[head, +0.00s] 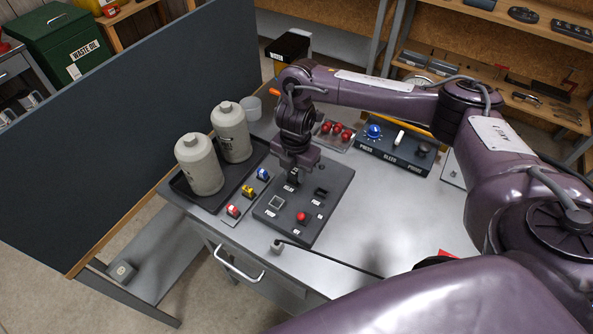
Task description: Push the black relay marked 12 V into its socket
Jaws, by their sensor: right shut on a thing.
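My right gripper (294,174) points down over the dark socket board (273,222) on the grey bench. It is shut on the black relay (293,180), which shows only as a small dark block under the fingers. The relay is at the back part of the board; its marking is too small to read, and I cannot tell whether it touches a socket. A black square socket (321,192) lies to the right of it and a grey-framed square (275,203) to the front left. A red round part (302,217) is near the board's front. My left gripper is out of view.
Two beige bottles (200,166) stand in a black tray (183,190) at left, beside a strip of red, yellow and blue parts (248,191). Behind are red knobs (337,129) and a control box (395,150).

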